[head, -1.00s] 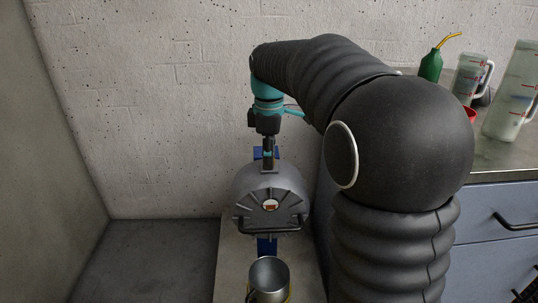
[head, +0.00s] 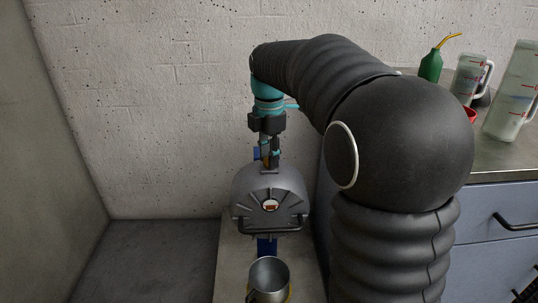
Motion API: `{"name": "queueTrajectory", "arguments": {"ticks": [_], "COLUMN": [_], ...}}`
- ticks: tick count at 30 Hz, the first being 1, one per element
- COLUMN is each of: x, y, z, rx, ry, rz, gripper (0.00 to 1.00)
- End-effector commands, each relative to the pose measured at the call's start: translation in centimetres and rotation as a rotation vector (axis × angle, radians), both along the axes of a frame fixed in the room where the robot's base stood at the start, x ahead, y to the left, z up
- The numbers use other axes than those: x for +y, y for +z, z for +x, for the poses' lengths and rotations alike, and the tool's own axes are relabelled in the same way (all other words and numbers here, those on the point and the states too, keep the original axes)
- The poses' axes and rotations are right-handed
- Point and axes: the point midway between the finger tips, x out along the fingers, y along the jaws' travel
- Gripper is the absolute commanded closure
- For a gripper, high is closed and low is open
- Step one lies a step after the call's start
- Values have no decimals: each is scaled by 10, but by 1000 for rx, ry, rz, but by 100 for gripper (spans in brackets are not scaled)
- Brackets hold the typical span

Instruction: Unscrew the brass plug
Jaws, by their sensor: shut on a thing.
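A grey domed housing (head: 268,190) with radial ribs and an orange-white label stands on a narrow bench below my arm. My gripper (head: 268,163) points down at the top of the housing, towards its rear. It is shut on the brass plug (head: 265,158), of which only a small brass-coloured patch shows between the dark fingers. The fingers hide most of the plug, and I cannot tell how far it is out of its hole.
A metal cup (head: 268,277) stands on the narrow bench (head: 233,270) in front of the housing. On the right, a steel counter (head: 500,157) holds a green oil can (head: 431,66) and clear measuring jugs (head: 468,80). A wall is close behind.

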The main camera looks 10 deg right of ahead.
Motion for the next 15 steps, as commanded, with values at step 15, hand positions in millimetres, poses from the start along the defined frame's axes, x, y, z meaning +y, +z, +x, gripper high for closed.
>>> {"name": "queueTrajectory", "arguments": {"ticks": [15], "x": [0], "y": [3], "z": [0], "rx": [0], "ry": [243], "rz": [0], "gripper": [100]}}
